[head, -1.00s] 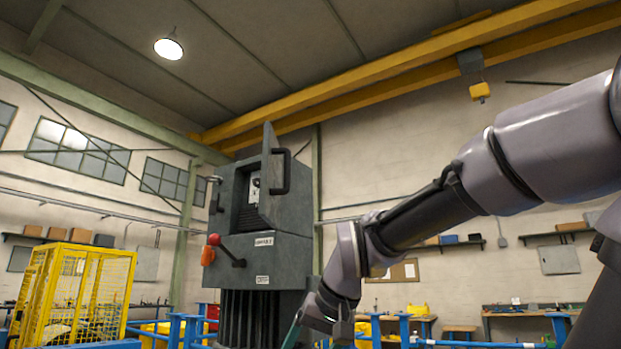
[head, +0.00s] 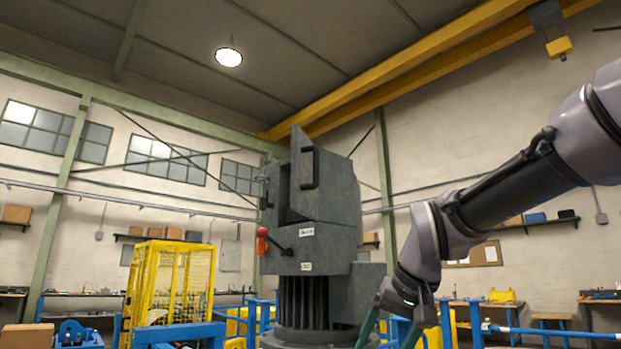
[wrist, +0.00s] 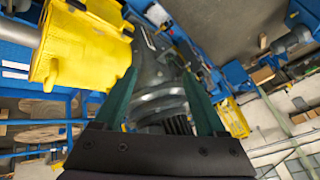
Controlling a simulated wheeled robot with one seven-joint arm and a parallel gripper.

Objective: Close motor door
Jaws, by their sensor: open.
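The motor (head: 318,236) is a tall dark grey unit with a finned lower body, standing upright left of my arm in the head view. Its motor door (head: 303,172) is a grey panel with a black handle, swung open at an angle from the upper housing. A lever with a red-orange knob (head: 262,236) sits below the door. My gripper (head: 385,335) is low and to the right of the motor, apart from the door. In the wrist view its two green fingers (wrist: 158,100) are spread and empty. The door cannot be made out there.
A yellow mesh cage (head: 172,285) stands left of the motor. Blue rails (head: 480,328) run around the motor's base. A yellow part (wrist: 82,45) is close to the left finger in the wrist view. The space in front of the door looks clear.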

